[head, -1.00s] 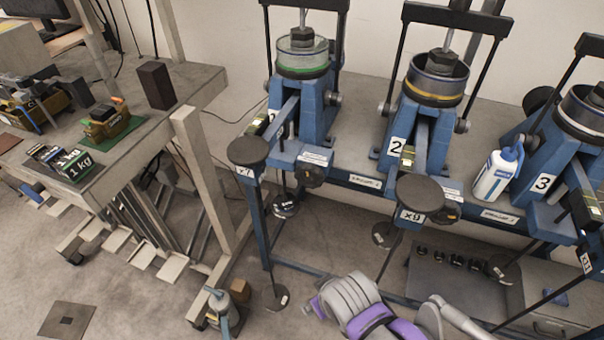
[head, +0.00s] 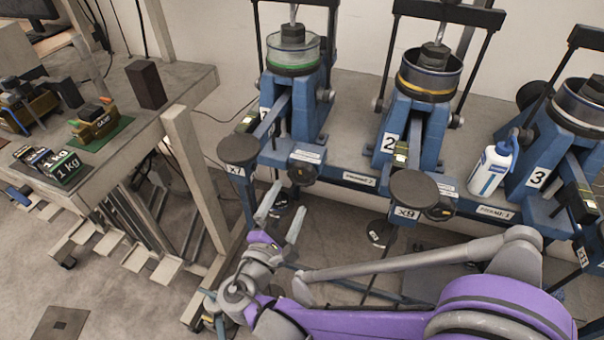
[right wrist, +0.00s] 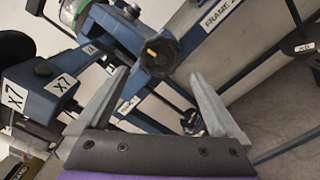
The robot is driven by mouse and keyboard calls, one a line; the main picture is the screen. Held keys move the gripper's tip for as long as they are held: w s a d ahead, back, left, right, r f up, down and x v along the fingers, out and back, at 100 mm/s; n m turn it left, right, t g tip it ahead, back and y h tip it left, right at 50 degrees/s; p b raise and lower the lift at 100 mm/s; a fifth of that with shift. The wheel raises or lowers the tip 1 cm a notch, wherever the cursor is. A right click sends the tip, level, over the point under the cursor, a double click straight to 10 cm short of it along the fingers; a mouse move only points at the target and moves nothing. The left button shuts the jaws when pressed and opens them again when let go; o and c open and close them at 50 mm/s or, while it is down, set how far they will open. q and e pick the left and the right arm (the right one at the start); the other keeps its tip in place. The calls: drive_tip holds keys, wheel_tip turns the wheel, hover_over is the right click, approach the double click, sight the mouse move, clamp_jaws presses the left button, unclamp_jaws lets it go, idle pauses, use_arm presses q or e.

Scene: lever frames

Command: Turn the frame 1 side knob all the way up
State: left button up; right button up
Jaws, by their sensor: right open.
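The frame 1 side knob (head: 303,174) is a dark round knob on the front of the leftmost blue lever frame (head: 292,112), just right of the x7 arm's round plate. In the right wrist view the knob (right wrist: 160,57) is black and lobed, with a small orange mark on its face. My right gripper (head: 289,200) is open and empty, just below the knob in the head view. In the right wrist view its fingers (right wrist: 158,74) are spread on either side of the knob's lower part in the picture, and I see no contact. My left gripper is not in view.
Round dark plates marked x7 (head: 238,150) and x9 (head: 414,190) jut out near the knobs. Frame 2 (head: 419,120) and frame 3 stand to the right, with a white bottle (head: 491,168) between them. A side table (head: 190,82) with boxes stands left.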

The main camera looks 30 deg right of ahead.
sight(301, 178)
drive_tip(key=x, duration=0.9)
drive_tip(key=shift+w+d+b, duration=0.15)
drive_tip(key=shift+d+b, duration=0.2)
drive_tip(key=shift+a, duration=0.15)
drive_tip(key=shift+c, duration=1.3)
clamp_jaws()
